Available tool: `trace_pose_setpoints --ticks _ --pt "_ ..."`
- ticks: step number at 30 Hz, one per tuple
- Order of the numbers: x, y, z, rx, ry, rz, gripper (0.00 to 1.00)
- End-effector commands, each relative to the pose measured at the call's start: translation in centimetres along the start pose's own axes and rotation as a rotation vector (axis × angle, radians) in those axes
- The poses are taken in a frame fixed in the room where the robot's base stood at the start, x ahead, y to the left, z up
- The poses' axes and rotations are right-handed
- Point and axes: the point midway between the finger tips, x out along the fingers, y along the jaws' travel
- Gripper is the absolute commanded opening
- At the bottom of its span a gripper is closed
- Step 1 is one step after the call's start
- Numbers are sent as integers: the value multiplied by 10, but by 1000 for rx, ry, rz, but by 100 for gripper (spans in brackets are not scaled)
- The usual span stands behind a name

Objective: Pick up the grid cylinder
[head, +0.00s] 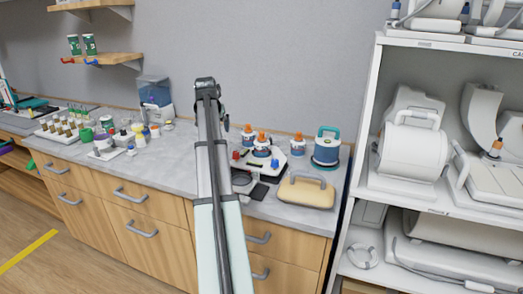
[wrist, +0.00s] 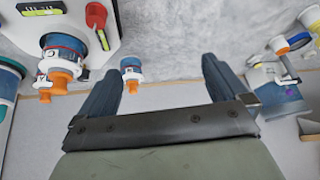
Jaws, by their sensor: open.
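No thing is clearly marked as the grid cylinder. The likeliest is a blue cylinder with a teal handle (head: 327,146), upright at the counter's right end; a teal-edged part shows at the left edge of the wrist view (wrist: 8,82). Whether it has a grid cannot be told. My gripper (wrist: 167,82) is open, with nothing between its fingers. In the head view my gripper (head: 205,84) is at the raised arm's far end, above the counter and left of the cylinder. A blue orange-capped bottle (wrist: 131,68) shows beyond one finger, apart from it.
A white plate with orange-capped bottles (head: 262,145) stands left of the cylinder. A beige handled block (head: 306,192) lies in front. A blue-and-white container (head: 155,92) and several small jars stand left. A white shelf (head: 362,120) rises at the right. Some bare counter (head: 178,145) shows left of my arm.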

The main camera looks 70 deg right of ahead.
Motion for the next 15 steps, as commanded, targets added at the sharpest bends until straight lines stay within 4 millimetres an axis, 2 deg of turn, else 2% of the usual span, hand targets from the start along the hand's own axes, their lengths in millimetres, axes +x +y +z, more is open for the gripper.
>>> trace_pose_setpoints --ticks 1,3,6,10,15 --pt "-3 29 -10 38 -12 30 100" --pt "-8 64 -17 85 -33 67 100" --pt "-15 106 -23 143 -59 111 100" --pt "-23 144 -27 197 -84 152 100" --pt "-26 166 -28 229 -99 175 100"
